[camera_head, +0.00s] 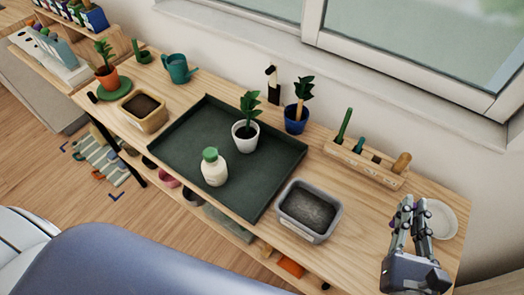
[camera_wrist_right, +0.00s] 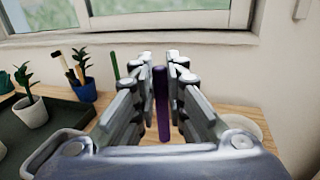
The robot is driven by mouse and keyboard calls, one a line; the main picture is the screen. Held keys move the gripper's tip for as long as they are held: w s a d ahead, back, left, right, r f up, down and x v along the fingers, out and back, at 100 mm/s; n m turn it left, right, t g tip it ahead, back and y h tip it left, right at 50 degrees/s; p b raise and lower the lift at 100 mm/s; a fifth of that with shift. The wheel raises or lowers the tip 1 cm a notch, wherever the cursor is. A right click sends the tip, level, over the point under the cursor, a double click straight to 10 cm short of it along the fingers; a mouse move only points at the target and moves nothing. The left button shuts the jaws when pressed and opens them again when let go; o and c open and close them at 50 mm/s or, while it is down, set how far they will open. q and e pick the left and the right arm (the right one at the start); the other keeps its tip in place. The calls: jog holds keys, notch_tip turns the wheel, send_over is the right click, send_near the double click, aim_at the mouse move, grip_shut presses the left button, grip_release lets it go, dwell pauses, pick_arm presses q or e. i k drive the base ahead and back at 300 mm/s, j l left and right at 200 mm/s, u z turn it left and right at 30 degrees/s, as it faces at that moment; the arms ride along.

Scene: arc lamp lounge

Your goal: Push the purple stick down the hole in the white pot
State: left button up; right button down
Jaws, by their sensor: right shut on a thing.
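The purple stick (camera_wrist_right: 162,108) stands upright between the fingers of my right gripper (camera_wrist_right: 161,80) in the right wrist view. The right gripper (camera_head: 411,212) is shut on it, above the right end of the wooden bench in the head view. The white pot (camera_head: 245,140) holds a green plant and stands on the dark tray (camera_head: 185,160), well to the left of the gripper. The pot also shows at the left of the right wrist view (camera_wrist_right: 31,113). I cannot make out its hole. My left gripper is not in view.
A white bottle with a green cap (camera_head: 214,170) stands near the pot on the tray. A grey soil tub (camera_head: 307,211), a wooden tool rack (camera_head: 365,168) and a blue pot (camera_head: 296,122) lie between or behind. A white saucer (camera_head: 443,219) is beside the gripper.

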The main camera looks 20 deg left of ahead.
aim_at(248, 147)
jog(key=k+u, duration=0.15)
jog(key=u, duration=0.2)
jog(key=k+u, duration=0.2)
jog(key=u, duration=0.65)
